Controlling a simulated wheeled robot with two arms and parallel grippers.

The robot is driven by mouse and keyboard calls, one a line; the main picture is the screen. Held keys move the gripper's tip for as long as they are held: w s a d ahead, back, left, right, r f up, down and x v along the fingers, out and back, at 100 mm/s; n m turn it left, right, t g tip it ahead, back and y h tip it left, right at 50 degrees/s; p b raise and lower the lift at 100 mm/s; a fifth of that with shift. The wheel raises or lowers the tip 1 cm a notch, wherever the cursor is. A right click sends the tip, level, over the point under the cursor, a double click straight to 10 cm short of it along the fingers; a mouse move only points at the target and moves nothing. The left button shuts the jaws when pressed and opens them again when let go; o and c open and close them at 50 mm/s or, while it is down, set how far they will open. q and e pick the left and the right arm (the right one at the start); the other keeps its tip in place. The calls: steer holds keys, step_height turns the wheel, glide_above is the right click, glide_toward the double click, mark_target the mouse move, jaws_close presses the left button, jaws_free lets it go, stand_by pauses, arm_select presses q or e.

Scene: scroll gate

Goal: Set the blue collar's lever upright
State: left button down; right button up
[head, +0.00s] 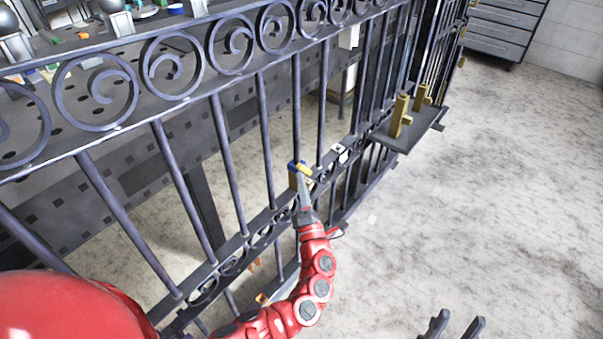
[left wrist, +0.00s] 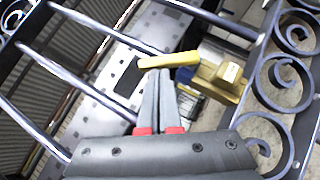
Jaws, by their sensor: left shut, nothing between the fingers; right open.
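The blue collar (head: 293,166) sits on a gate bar just above the lower scroll band, beside a gold block (head: 293,182). A short yellow lever (head: 305,170) sticks out sideways from it, not upright, in the head view. My right gripper (head: 458,328) is open, low at the front.
The dark iron gate (head: 222,150) with vertical bars and scrolls crosses the view. A white piece (head: 340,153) sits on the lower band to the right. A dark shelf (head: 407,138) holds gold brackets (head: 401,115). A workbench stands behind the gate. The floor (head: 500,200) at right is clear.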

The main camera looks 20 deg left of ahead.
mark_target(307, 171)
arm_select(q)
steer(key=r+m+g+h+p, duration=0.1)
steer(key=p, duration=0.5)
steer(key=w+r+m+g+h+p, duration=0.1)
steer(key=m+p, duration=0.1)
steer(key=p, duration=0.5)
steer(key=r+m+h+p, duration=0.1)
steer(key=m+p, duration=0.1)
steer(key=p, duration=0.4)
steer(key=shift+w+d+r+g+p, duration=0.2)
steer(key=shift+d+g+p, duration=0.1)
steer(key=shift+g+p, duration=0.1)
steer(key=shift+w+f+m+g+h+p, duration=0.15)
steer(key=shift+w+m+g+h+p, duration=0.15)
steer(key=shift+m+p, duration=0.55)
steer(key=shift+n, duration=0.25)
